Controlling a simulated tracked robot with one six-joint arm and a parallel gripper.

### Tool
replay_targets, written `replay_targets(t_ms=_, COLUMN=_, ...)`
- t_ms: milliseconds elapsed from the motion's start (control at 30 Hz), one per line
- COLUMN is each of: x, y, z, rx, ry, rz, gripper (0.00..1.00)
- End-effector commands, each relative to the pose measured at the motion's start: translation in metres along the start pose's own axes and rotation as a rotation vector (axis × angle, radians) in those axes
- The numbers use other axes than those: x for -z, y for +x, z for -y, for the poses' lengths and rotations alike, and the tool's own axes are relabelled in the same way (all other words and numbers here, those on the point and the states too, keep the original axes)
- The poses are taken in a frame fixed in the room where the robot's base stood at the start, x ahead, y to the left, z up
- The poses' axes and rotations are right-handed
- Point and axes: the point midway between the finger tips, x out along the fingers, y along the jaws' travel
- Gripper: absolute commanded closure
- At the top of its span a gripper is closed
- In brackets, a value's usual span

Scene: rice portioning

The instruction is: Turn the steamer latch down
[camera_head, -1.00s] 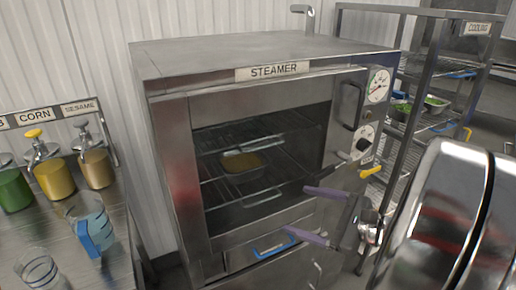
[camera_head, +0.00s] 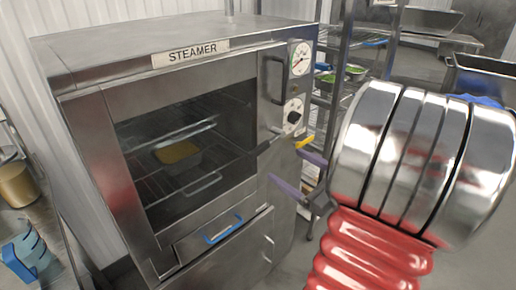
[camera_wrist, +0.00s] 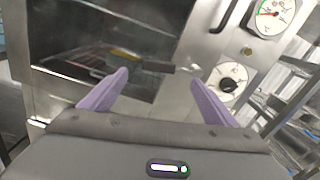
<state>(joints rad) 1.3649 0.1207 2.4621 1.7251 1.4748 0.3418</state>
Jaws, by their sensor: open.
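The steamer (camera_head: 95,92) is a steel cabinet with its windowed door shut. My gripper (camera_head: 285,166) is open and empty, with purple fingers just in front of and below the latch in the head view. In the wrist view the latch shows between and beyond the fingertips (camera_wrist: 159,79). I see no contact.
A gauge (camera_head: 300,58) and a dial (camera_head: 293,116) sit on the steamer's right panel. A wire rack (camera_head: 325,110) stands at the right. A pan (camera_head: 178,153) is inside, behind the window.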

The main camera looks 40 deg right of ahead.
Motion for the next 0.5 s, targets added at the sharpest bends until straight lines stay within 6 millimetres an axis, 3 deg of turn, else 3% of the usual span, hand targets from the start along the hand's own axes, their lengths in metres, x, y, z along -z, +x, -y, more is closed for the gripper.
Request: replay_targets(t_ms=500, x=-0.001, y=0.055, z=-0.002, rx=-0.006, ry=0.000, rz=0.002, gripper=0.18)
